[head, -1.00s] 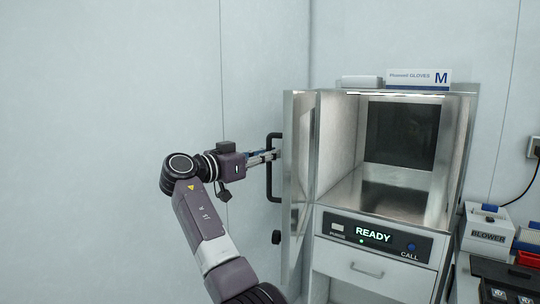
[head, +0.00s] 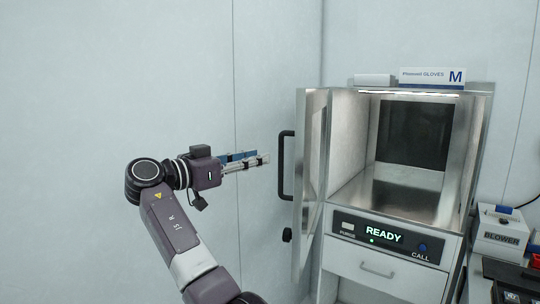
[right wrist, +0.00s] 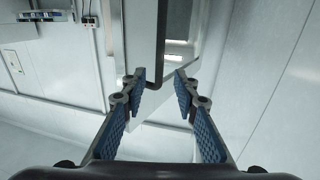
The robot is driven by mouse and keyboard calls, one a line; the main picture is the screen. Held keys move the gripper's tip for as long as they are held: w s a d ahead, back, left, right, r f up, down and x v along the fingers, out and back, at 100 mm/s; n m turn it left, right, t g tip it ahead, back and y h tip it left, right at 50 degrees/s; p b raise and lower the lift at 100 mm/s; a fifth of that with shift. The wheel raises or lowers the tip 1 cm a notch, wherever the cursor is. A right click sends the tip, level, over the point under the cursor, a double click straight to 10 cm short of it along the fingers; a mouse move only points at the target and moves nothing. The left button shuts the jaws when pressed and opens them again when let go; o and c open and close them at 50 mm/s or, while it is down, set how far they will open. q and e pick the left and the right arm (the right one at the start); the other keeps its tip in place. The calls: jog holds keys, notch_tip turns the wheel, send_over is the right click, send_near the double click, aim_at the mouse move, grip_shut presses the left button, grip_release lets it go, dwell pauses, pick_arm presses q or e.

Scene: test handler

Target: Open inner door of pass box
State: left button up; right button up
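The pass box's inner door (head: 312,160) stands swung wide open toward the left, and its black handle (head: 285,166) is on the door's left face. The handle also shows in the right wrist view (right wrist: 160,45), just beyond the fingertips. The lit chamber (head: 385,190) is open and looks empty. My right gripper (head: 268,159) is left of the handle, apart from it, with nothing between its fingers. In the right wrist view its blue-padded fingers (right wrist: 160,78) are spread apart. My left gripper is not in the head view.
A panel (head: 380,234) reading READY sits below the chamber, above a drawer (head: 372,272). A glove box (head: 432,78) lies on top. A blower box (head: 500,230) stands at right. The wall side at left is clear.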

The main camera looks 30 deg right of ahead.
jog(key=shift+s+a, duration=0.15)
jog(key=shift+a, duration=0.6)
jog(key=shift+s+a, duration=0.1)
jog(key=shift+a, duration=0.6)
